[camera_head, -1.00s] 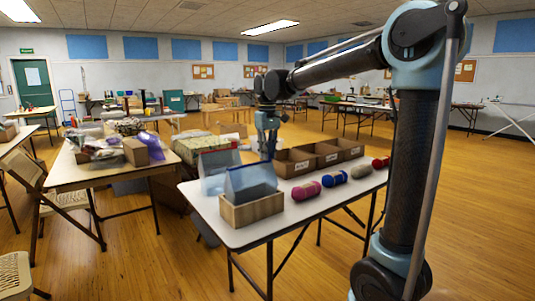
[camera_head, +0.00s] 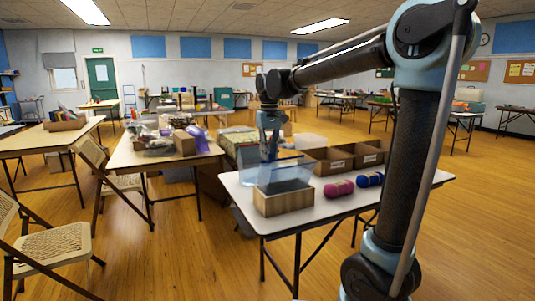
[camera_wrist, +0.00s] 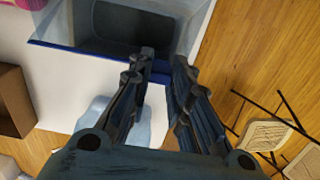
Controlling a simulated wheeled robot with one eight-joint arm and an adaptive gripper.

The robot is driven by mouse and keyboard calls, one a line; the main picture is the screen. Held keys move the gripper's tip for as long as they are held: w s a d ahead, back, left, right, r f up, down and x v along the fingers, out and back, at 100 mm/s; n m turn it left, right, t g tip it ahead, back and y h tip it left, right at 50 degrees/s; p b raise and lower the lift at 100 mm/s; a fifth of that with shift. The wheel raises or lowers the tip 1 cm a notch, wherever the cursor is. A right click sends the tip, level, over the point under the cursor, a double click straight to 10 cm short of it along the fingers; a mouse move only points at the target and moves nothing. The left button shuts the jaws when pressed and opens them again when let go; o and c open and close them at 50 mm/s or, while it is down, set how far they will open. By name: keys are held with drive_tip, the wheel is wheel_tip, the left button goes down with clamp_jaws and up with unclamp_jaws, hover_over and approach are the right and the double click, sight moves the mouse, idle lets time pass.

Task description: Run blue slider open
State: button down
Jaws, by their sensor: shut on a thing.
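A clear bluish bag (camera_head: 298,164) stands upright in a small wooden box (camera_head: 285,203) at the near left corner of the white table (camera_head: 335,200). My gripper (camera_head: 270,152) is at the bag's upper edge. In the wrist view, a dark blue strip (camera_wrist: 75,52) runs along the bag's edge to my gripper (camera_wrist: 160,62). The fingers are close together there, shut on what seems to be the blue slider. The slider itself is hidden between them. The bag's grey inside (camera_wrist: 130,30) shows beyond the fingertips.
Cardboard boxes (camera_head: 333,160) stand behind the bag. Pink yarn (camera_head: 338,189) and blue yarn (camera_head: 370,180) lie to its right. A cluttered table (camera_head: 130,160) and folding chairs (camera_head: 50,245) stand at the left. The floor in front is clear.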

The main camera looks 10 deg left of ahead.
drive_tip(key=shift+s+a, duration=0.1)
drive_tip(key=shift+a, duration=0.05)
drive_tip(key=c, duration=1.4)
unclamp_jaws()
drive_tip(key=shift+c, duration=0.2)
drive_tip(key=shift+r, duration=0.15)
wheel_tip(320, 180, up, 12)
drive_tip(key=shift+f, duration=0.2)
drive_tip(key=s+d+f+m, duration=0.1)
drive_tip(key=s+d+f, duration=0.25)
drive_tip(key=d, duration=0.35)
drive_tip(key=s+d+f+m+t, duration=0.1)
drive_tip(key=s+d+f, duration=0.2)
drive_tip(key=d+f, duration=0.25)
drive_tip(key=s+d+f+m, duration=0.1)
drive_tip(key=s+d+f, duration=0.25)
drive_tip(key=d, duration=0.35)
drive_tip(key=s+d+f+m, duration=0.1)
drive_tip(key=s+d+f, duration=0.2)
drive_tip(key=f, duration=0.4)
drive_tip(key=s+d+f+m, duration=0.1)
drive_tip(key=s+d+f, duration=0.3)
drive_tip(key=s+f, duration=0.2)
drive_tip(key=s+d+f+m+t, duration=0.1)
drive_tip(key=s+d+f, duration=0.3)
drive_tip(key=f, duration=0.4)
drive_tip(key=shift+s, duration=0.15)
